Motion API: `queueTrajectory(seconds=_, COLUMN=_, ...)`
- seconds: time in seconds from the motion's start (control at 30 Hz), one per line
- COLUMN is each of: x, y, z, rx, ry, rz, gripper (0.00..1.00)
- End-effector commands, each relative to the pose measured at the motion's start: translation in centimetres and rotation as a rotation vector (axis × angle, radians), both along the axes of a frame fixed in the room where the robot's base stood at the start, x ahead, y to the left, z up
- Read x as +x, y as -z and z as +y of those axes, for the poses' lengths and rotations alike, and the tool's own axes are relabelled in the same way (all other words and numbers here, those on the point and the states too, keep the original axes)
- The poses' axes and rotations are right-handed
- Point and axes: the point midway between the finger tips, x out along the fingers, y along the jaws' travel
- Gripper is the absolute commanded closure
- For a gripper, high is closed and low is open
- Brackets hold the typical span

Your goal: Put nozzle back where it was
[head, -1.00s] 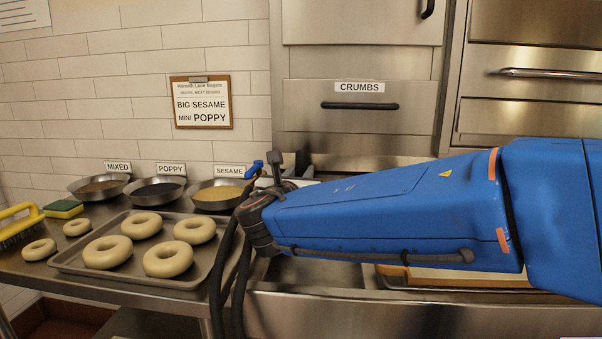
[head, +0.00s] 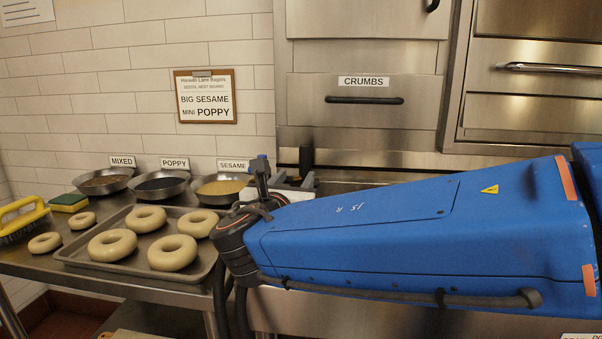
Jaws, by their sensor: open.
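My blue arm reaches in from the right in the head view and ends at a dark joint above the tray's right edge. My gripper cannot be made out; the arm covers the area behind it. A small upright dark-and-blue part (head: 262,172) shows just above that joint; I cannot tell whether it is the nozzle or part of my wrist. A dark upright post (head: 306,160) stands a little to its right, behind the arm, also unclear. No nozzle can be named with certainty.
A metal tray (head: 84,268) with several bagels lies on the steel counter at left. Bowls labelled MIXED (head: 103,181), POPPY (head: 160,184) and SESAME (head: 220,188) stand behind it. A sponge (head: 69,202) and yellow-handled brush (head: 22,219) are far left. A CRUMBS drawer (head: 364,115) is behind.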

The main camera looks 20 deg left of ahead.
Motion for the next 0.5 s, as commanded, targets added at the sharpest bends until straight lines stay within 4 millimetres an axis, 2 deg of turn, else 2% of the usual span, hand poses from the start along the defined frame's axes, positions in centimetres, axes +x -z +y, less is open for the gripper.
queueTrajectory(seconds=0.03, x=-1.1, y=0.0, z=-0.1, rx=0.0, ry=-0.003, rz=0.0, gripper=0.58)
queueTrajectory(seconds=0.2, x=-4.2, y=0.0, z=-0.5, rx=0.001, ry=-0.003, rz=0.0, gripper=0.58)
queueTrajectory(seconds=0.5, x=-8.3, y=0.0, z=-1.1, rx=0.001, ry=-0.002, rz=0.0, gripper=0.58)
